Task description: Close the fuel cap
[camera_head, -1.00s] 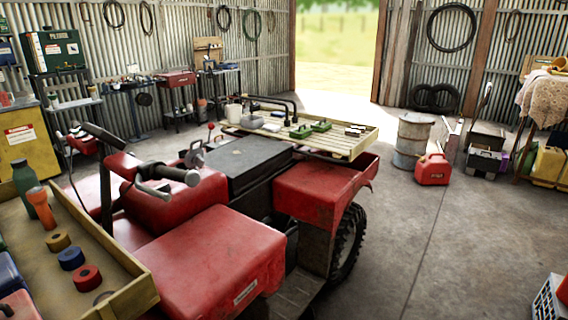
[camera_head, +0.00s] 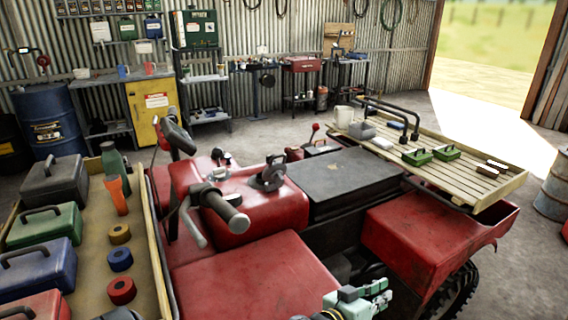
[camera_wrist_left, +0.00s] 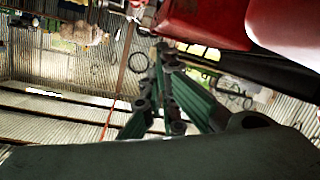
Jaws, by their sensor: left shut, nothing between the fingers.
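The fuel cap (camera_head: 268,174) is a dark grey round fitting on top of the red fuel tank (camera_head: 245,212) of the quad, behind the handlebar grip. A part of it stands up from its base, so the lid looks raised, though it is small in view. My left gripper (camera_head: 384,291), pale green and grey, is at the bottom edge of the head view, to the right of the red front bodywork and well apart from the cap. In the left wrist view its green fingers (camera_wrist_left: 163,50) come together with nothing between them. The cap is not recognisable there. My right gripper is not in view.
The handlebar (camera_head: 222,205) stands left of the cap. A black box or seat (camera_head: 335,180) lies right of it. A wooden rear rack (camera_head: 455,180) holds small items. A front tray (camera_head: 90,255) holds toolboxes, a bottle and tape rolls. Space above the tank is clear.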

